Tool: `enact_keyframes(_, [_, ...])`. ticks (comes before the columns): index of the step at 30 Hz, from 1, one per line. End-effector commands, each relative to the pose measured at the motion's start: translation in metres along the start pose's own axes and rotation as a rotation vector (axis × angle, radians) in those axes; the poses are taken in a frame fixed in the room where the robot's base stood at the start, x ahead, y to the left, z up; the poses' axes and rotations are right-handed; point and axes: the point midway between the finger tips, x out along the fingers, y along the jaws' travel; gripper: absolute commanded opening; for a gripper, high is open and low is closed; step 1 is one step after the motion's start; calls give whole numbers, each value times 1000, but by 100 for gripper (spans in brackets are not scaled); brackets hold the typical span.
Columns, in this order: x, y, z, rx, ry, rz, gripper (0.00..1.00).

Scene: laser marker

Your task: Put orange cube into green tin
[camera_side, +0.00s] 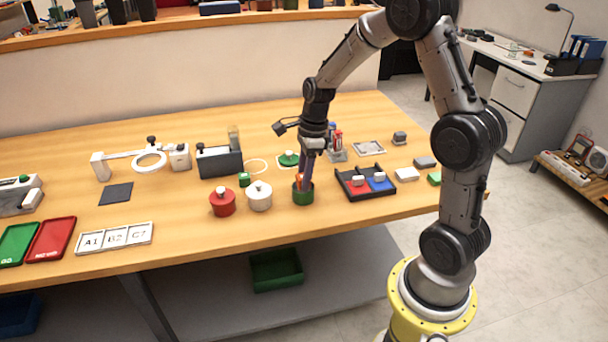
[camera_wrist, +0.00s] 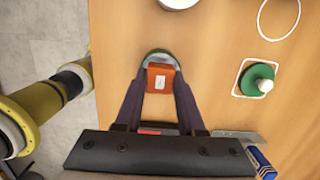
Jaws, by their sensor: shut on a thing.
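The orange cube (camera_wrist: 159,78) shows between my gripper's fingers in the wrist view, with a small pale mark on its top. My gripper (camera_wrist: 159,92) is shut on it. The green tin (camera_wrist: 157,53) shows as a round rim just behind and under the cube. In the side view the green tin (camera_side: 303,196) stands open on the table and my gripper (camera_side: 304,184) points straight down into its mouth. I cannot tell whether the cube touches the tin's bottom.
A white tin (camera_side: 259,198) and a red tin (camera_side: 222,204) with lids stand left of the green tin. A black tray (camera_side: 351,193) with red and blue compartments is close on the right. A green lid (camera_side: 288,158) lies behind. Bare table lies in front.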

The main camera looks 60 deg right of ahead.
Motion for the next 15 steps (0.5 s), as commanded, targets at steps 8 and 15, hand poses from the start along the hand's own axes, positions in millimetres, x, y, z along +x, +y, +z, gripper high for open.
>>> enact_keyframes(8, [3, 0, 0, 0, 0, 0, 0])
enact_keyframes(15, [4, 0, 0, 0, 0, 0, 49])
